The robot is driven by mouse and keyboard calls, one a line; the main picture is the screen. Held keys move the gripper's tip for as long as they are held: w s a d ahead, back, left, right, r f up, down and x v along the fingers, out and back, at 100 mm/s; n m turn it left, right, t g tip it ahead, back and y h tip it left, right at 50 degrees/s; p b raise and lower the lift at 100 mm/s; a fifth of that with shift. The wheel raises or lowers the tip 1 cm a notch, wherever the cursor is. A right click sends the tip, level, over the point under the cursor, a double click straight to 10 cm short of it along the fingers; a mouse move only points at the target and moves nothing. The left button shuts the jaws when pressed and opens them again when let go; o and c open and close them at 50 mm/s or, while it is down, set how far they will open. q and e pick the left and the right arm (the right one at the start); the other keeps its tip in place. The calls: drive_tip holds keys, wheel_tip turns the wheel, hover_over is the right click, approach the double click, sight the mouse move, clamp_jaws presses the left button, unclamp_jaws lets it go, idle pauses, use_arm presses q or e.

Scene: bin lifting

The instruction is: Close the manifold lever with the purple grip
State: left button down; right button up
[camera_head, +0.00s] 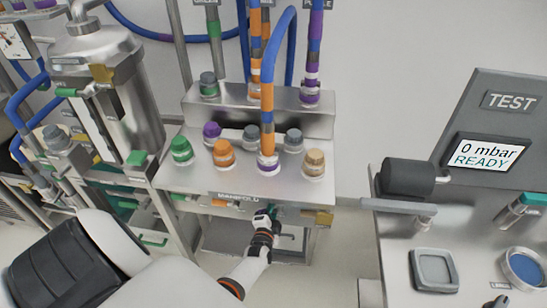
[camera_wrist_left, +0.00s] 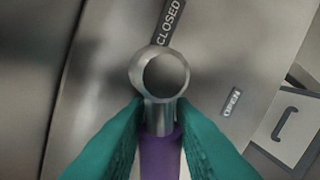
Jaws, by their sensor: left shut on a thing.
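The manifold (camera_head: 240,196) is the metal bench front in the middle of the head view, with a row of levers under its top edge. My left gripper (camera_head: 265,213) is at this front, and it hides the lever there. In the left wrist view, the lever's round metal hub (camera_wrist_left: 165,73) shows with its purple grip (camera_wrist_left: 160,158) pointing down from it. The teal fingers of my left gripper (camera_wrist_left: 160,118) are shut on the purple grip, one on each side. The CLOSED label (camera_wrist_left: 168,22) is above the hub; the OPEN label (camera_wrist_left: 231,102) is to its right.
Capped ports and hoses (camera_head: 267,90) stand above. A test station (camera_head: 500,120) reading "0 mbar READY" is at right. A metal vessel (camera_head: 110,85) stands at left.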

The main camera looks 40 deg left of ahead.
use_arm(q)
drive_tip(key=shift+r+m+p, duration=0.35)
drive_tip(key=shift+m, duration=0.35)
drive_tip(key=shift+r+m+g+y+p, duration=0.1)
drive_tip(key=shift+m+g+y+p, duration=0.2)
drive_tip(key=shift+m, duration=0.3)
drive_tip(key=shift+r+m, duration=0.15)
drive_tip(key=shift+m, duration=0.45)
drive_tip(key=shift+y, duration=0.3)
drive_tip(key=c, duration=1.3)
unclamp_jaws()
drive_tip(key=shift+o, duration=0.2)
drive_tip(key=shift+s+p, duration=0.1)
drive_tip(key=shift+p, duration=0.2)
